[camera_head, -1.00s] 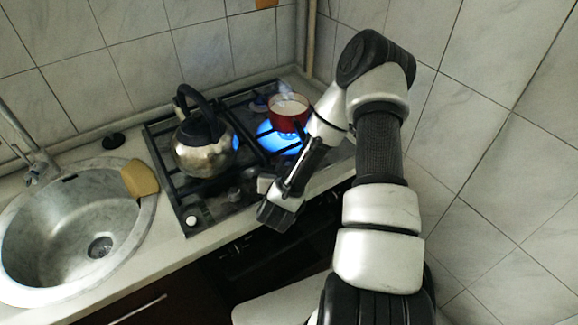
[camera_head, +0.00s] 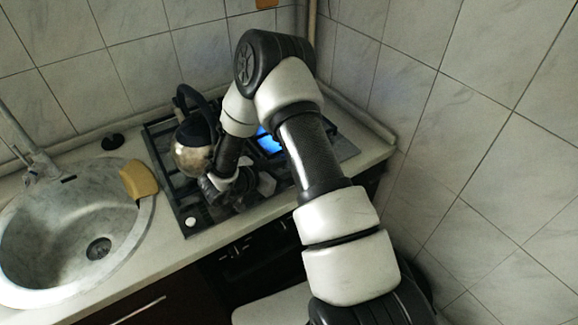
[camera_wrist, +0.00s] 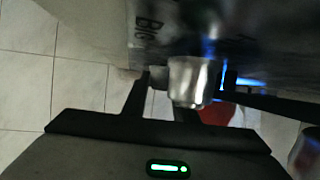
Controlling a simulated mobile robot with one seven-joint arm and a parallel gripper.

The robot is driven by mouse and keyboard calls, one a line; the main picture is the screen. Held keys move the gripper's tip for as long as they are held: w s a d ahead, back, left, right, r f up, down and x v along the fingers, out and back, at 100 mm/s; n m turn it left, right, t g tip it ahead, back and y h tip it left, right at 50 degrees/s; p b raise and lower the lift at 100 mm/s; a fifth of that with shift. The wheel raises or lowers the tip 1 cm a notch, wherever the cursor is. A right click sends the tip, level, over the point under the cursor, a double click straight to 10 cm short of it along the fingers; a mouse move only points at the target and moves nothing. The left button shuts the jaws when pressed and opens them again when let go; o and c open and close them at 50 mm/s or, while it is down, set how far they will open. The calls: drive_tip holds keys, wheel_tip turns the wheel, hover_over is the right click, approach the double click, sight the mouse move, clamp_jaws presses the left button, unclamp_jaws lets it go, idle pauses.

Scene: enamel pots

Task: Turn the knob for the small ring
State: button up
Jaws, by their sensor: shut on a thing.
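A silver cylindrical knob (camera_wrist: 190,82) shows between the dark fingers of my gripper (camera_wrist: 192,98) in the wrist view, and the jaws are shut on it. Which ring it serves cannot be told. In the head view my gripper is low over the front part of the black gas hob (camera_head: 165,180), and my arm hides most of the fingers and the knob. A blue flame (camera_head: 268,141) burns on the hob, partly behind my arm. Blue light (camera_wrist: 228,75) also shows beside the knob in the wrist view.
A metal kettle (camera_head: 190,150) with a black handle stands on the hob, close to my wrist. A white knob (camera_head: 190,221) is at the hob's front left corner. Tiled walls close the back and right.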

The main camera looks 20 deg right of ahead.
idle(0.5)
drive_tip(key=o, duration=1.1)
drive_tip(key=v, duration=1.7)
drive_tip(key=shift+w+a, duration=0.15)
drive_tip(key=shift+a, duration=0.15)
